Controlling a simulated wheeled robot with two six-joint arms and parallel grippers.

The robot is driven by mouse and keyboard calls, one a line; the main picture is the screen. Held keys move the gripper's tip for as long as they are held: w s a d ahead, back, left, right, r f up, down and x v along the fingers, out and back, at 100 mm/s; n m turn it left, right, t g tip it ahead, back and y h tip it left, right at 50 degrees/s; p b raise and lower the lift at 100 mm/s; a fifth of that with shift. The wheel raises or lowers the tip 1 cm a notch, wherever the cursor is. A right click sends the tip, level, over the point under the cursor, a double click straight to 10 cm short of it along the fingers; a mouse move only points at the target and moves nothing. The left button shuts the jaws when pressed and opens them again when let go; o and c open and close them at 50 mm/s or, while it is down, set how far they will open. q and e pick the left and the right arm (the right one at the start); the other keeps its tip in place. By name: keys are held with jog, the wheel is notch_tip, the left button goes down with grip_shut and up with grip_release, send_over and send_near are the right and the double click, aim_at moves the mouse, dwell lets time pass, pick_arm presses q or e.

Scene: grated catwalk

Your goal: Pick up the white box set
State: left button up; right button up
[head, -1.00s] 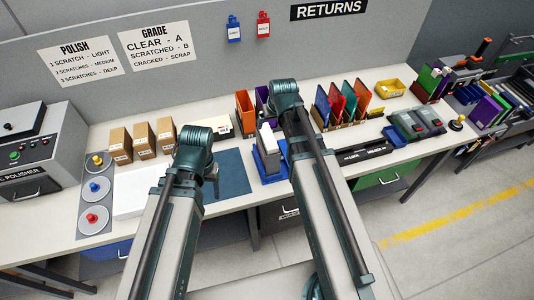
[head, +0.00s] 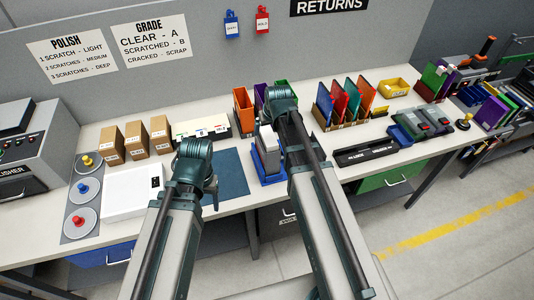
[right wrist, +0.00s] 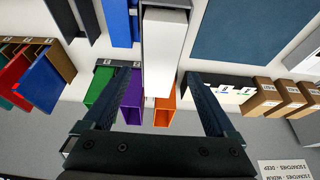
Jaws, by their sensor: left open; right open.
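The white box set (head: 267,150) stands upright in a blue stand (head: 263,177) on the bench, just left of my right arm in the head view. In the right wrist view the white box (right wrist: 165,50) with its grey sleeve shows at the top centre. My right gripper (right wrist: 152,80) is open, its two fingers on either side of the box's lower end in the picture; I cannot tell whether they touch it. In the head view the right fingers are hidden by the arm. My left gripper (head: 211,190) is over the dark blue mat, away from the box.
A dark blue mat (head: 233,172) lies left of the stand. Orange (head: 243,112), purple and green holders stand behind. Several brown boxes (head: 135,140), a white tray (head: 125,200) and round pads (head: 85,190) are at left. Coloured folders (head: 340,100) and a black device (head: 366,153) are at right.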

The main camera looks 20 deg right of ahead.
jog(key=shift+b+x, duration=0.55)
jog(key=shift+x, duration=0.6)
jog(key=shift+r, duration=0.1)
jog(key=shift+f, duration=0.25)
grip_shut()
